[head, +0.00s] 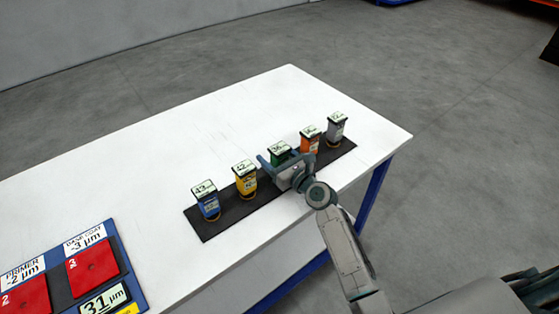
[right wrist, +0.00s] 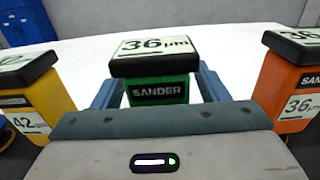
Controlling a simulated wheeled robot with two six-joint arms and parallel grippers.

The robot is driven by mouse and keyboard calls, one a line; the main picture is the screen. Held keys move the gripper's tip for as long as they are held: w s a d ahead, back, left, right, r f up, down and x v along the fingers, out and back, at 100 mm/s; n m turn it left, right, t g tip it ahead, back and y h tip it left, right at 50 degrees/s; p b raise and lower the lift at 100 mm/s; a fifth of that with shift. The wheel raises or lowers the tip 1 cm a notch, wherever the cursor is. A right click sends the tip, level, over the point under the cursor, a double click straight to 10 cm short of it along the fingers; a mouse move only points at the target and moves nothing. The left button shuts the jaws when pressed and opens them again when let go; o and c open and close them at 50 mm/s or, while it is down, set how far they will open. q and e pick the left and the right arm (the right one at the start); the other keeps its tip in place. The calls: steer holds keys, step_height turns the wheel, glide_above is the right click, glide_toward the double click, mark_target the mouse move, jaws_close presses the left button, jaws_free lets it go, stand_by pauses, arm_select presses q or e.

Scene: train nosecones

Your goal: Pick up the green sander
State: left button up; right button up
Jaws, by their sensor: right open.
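The green sander (head: 279,148) stands upright in the middle of a row on a black mat (head: 230,221). In the right wrist view the green sander (right wrist: 156,89) has a black top with a white label reading 36 µm. My right gripper (head: 272,163) is at the green sander, coming in from the front. Its open fingers (right wrist: 159,92) stand on either side of the green body, with small gaps visible. The sander's lower part is hidden behind the gripper. My left gripper is in neither view.
A yellow sander (head: 245,179) and a blue sander (head: 207,202) stand to the left. An orange sander (head: 310,140) and a grey one (head: 336,128) stand to the right. A blue-edged board (head: 121,260) with red pads lies at the left of the white table (head: 130,170).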

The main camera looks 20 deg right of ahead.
mark_target(275, 145)
steer(key=shift+c, duration=0.2)
steer(key=shift+r, duration=0.1)
steer(key=c, duration=1.2)
steer(key=shift+r, duration=0.1)
steer(key=shift+r+p, duration=0.3)
steer(key=shift+r, duration=0.3)
step_height(275, 145, up, 2)
steer(key=shift+r+p, duration=0.2)
steer(key=shift+p, duration=0.2)
steer(key=s, duration=0.5)
steer(key=s+a, duration=0.1)
steer(key=s, duration=0.4)
steer(key=s+r+b, duration=0.1)
steer(key=s, duration=0.5)
steer(key=shift+a+r, duration=0.1)
steer(key=shift+a, duration=0.05)
